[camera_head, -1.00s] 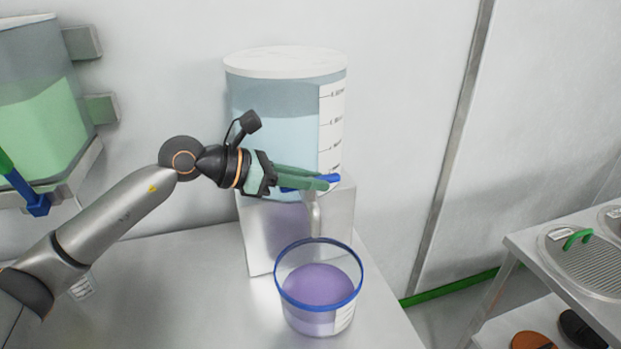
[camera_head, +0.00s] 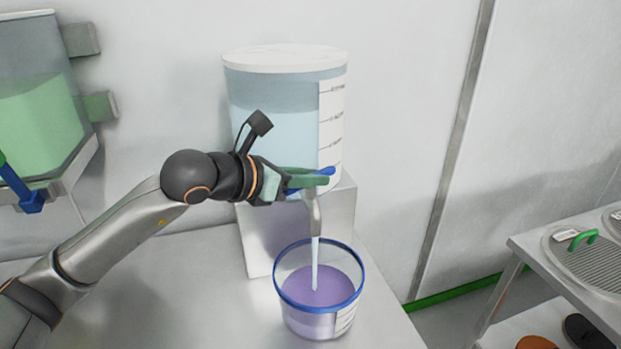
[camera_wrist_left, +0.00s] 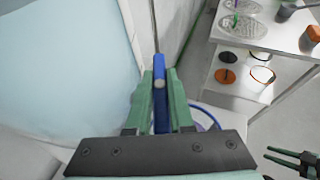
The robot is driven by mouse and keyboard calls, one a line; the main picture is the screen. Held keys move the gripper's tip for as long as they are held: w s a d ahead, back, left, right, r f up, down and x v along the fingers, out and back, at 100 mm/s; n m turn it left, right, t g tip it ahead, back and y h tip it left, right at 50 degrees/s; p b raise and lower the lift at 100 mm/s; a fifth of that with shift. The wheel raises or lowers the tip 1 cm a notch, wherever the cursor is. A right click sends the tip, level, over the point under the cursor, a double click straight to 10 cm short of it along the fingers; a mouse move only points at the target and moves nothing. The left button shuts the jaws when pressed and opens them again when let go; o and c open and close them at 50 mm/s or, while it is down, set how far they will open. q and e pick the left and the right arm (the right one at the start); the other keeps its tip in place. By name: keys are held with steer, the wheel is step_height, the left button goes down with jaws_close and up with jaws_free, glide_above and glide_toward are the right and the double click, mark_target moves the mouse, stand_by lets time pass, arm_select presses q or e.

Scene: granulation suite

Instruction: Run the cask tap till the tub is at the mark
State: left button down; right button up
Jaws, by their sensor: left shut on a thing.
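The cask (camera_head: 275,125) is a clear vessel of pale blue liquid with a white lid and a scale strip, on a steel stand. Its tap (camera_head: 315,215) has a blue lever (camera_head: 326,172). My left gripper (camera_head: 310,180) is shut on the lever, which also shows between its fingers in the left wrist view (camera_wrist_left: 160,95). A thin pale stream (camera_head: 315,265) falls from the spout into the blue-rimmed clear tub (camera_head: 290,318). The tub holds purple liquid and has a scale label; the mark is too small to read. My right gripper (camera_wrist_left: 288,159) is apart and open.
A second vessel with green liquid (camera_head: 40,125) and its own blue lever (camera_head: 33,201) hangs at the left. A steel trolley (camera_head: 540,255) with round lids stands at the right. The bench left of the tub is clear.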

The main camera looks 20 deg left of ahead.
arm_select(q)
steer(key=c, duration=1.1)
jaws_free()
steer(key=shift+f, duration=0.2)
steer(key=o, duration=0.3)
steer(key=shift+r, duration=0.1)
arm_select(e)
steer(key=shift+s+f, duration=0.1)
steer(key=shift+f, duration=0.05)
arm_select(q)
steer(key=shift+s+a+r, duration=0.15)
steer(key=shift+s+a, duration=0.05)
steer(key=shift+s, duration=0.05)
steer(key=b+v, duration=0.3)
steer(key=v, duration=0.9)
arm_select(e)
steer(key=shift+w+a+f, duration=0.45)
steer(key=shift+a+f, duration=0.25)
steer(key=shift+a, duration=0.05)
arm_select(q)
steer(key=shift+d, duration=0.1)
